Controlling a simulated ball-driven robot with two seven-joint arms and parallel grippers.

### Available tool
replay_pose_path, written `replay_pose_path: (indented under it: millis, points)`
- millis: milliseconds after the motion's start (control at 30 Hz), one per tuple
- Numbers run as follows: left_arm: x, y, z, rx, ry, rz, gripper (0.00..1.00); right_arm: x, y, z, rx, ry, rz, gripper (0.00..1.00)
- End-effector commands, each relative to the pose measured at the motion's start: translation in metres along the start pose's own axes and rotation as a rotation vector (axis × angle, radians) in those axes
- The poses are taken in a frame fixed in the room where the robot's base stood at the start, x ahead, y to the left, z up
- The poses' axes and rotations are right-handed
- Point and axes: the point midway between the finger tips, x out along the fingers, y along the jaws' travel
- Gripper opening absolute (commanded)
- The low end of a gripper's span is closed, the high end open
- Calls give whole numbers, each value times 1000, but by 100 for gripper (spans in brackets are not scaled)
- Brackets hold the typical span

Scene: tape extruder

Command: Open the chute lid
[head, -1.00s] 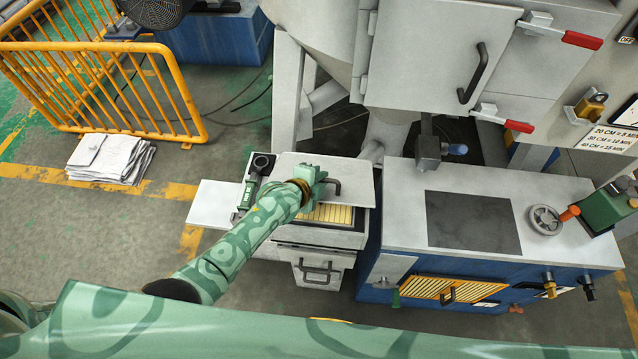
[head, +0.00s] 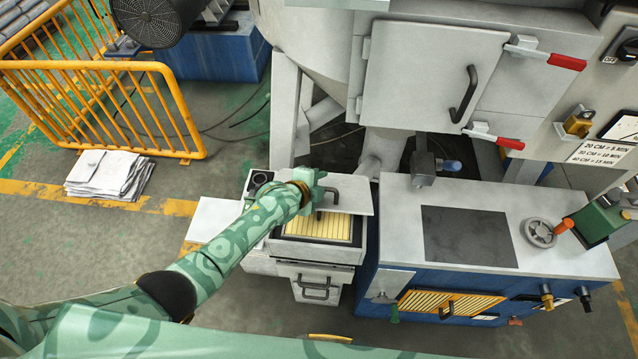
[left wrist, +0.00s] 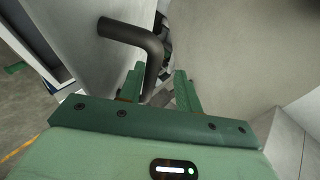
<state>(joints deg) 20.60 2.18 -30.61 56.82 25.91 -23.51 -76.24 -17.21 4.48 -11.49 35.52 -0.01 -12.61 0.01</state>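The chute lid (head: 350,190) is a light grey plate with a black bent handle (head: 328,194). It is tilted up over the chute box, and yellow slats (head: 318,228) show in the opening below it. My left gripper (head: 312,184) is at the handle on the lid's left side. In the left wrist view the handle (left wrist: 145,42) reaches down between my fingers (left wrist: 158,90), close to the left one. The fingers stand apart with a gap beside the bar, so they look open. The lid's face (left wrist: 75,45) is at the left there. My right gripper is not in view.
A blue machine with a grey top (head: 390,215) stands close on the right. A large hopper door (head: 430,85) with red-handled latches is behind. A yellow barrier (head: 110,110) and a stack of white sheets (head: 108,175) are at the left.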

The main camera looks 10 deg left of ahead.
Motion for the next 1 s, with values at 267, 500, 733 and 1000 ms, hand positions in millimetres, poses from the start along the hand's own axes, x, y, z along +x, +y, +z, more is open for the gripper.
replay_pose_path:
  millis: [267,500,733,1000]
  points:
    - [-2,-1,0,0,0,-1,33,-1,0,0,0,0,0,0]
    - [-41,-2,0,1,-1,-1,33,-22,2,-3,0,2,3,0]
    - [-104,-1,0,3,0,1,33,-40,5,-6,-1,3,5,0]
    - [-153,0,0,1,-1,1,33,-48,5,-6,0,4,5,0]
